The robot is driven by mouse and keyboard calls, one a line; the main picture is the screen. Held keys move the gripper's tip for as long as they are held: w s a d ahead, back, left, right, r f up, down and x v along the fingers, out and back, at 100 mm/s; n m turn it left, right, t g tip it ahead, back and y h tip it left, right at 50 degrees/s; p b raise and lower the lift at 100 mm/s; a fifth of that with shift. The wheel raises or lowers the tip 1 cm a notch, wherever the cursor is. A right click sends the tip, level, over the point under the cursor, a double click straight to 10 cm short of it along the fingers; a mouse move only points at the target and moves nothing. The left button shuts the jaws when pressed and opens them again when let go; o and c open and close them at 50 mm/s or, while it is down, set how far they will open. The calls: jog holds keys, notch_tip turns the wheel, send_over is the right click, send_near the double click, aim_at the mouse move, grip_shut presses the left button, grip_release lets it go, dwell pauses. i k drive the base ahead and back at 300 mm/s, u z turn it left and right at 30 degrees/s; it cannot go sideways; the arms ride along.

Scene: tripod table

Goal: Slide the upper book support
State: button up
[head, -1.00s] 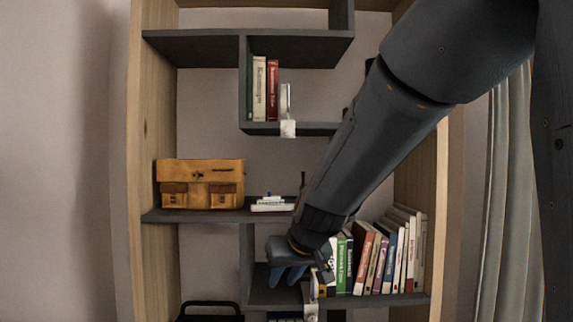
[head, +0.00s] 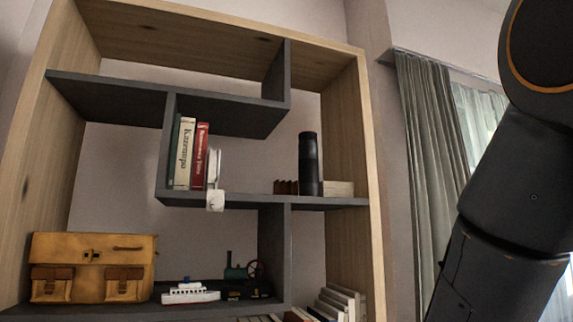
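The upper book support (head: 214,181) is a white bracket clipped on the front edge of the upper shelf (head: 255,201). It stands upright just right of a few books (head: 189,154), a green, a white and a red one, close against the red book or nearly so. My gripper is not in view. Only my dark arm shows at the right edge, and it runs down out of the picture, well away from the support.
An orange bag (head: 92,268), a toy ship (head: 190,292) and a small toy engine (head: 243,271) stand on the shelf below. A curtain (head: 433,150) hangs right of the bookcase.

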aim_at(213, 161)
jog(key=z, duration=1.1)
jog(key=k, duration=0.75)
jog(key=u, duration=1.1)
jog(key=i, duration=0.5)
